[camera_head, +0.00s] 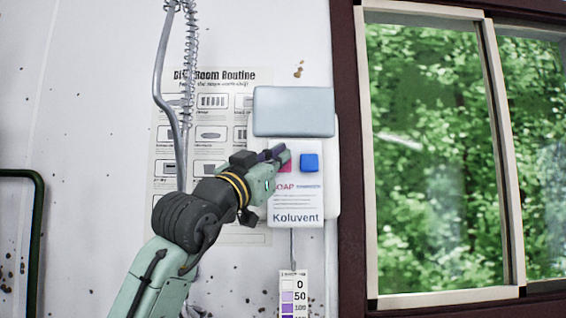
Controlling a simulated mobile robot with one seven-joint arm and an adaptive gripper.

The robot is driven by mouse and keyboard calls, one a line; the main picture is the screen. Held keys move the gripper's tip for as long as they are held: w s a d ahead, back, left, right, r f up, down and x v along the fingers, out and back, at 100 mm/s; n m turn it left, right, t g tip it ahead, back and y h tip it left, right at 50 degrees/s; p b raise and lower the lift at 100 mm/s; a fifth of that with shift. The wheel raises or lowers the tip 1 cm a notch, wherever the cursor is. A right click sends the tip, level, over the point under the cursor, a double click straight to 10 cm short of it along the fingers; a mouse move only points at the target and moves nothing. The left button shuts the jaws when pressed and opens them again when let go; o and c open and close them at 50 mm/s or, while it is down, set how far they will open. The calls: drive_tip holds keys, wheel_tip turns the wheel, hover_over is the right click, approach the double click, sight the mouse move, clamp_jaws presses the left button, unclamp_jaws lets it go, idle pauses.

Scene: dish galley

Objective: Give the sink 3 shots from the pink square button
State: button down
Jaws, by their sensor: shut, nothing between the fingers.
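The pink square button (286,164) is on the white wall dispenser (310,204), left of a blue square button (309,163). Only part of the pink button shows; my gripper covers some of it. My gripper (279,151) is shut and empty, with its tips in front of or against the pink button; I cannot tell whether they touch it. The dispenser's label reads "Koluvent". The sink is not in view.
A grey-blue box (293,111) sits right above the buttons. A coiled hose (188,75) hangs to the left before a wall poster (223,80). A colour strip (294,293) hangs below the dispenser. A dark-framed window (347,150) stands close on the right.

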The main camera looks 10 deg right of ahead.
drive_tip(key=shift+f, duration=0.1)
idle(0.3)
drive_tip(key=shift+s+a+b, duration=0.2)
drive_tip(key=shift+s+b, duration=0.3)
drive_tip(key=shift+s, duration=0.6)
drive_tip(key=shift+s, duration=0.1)
drive_tip(key=s+b, duration=0.1)
drive_tip(key=s, duration=0.1)
drive_tip(key=s+a, duration=0.1)
drive_tip(key=s, duration=0.1)
drive_tip(key=shift+s+b, duration=0.35)
idle(0.3)
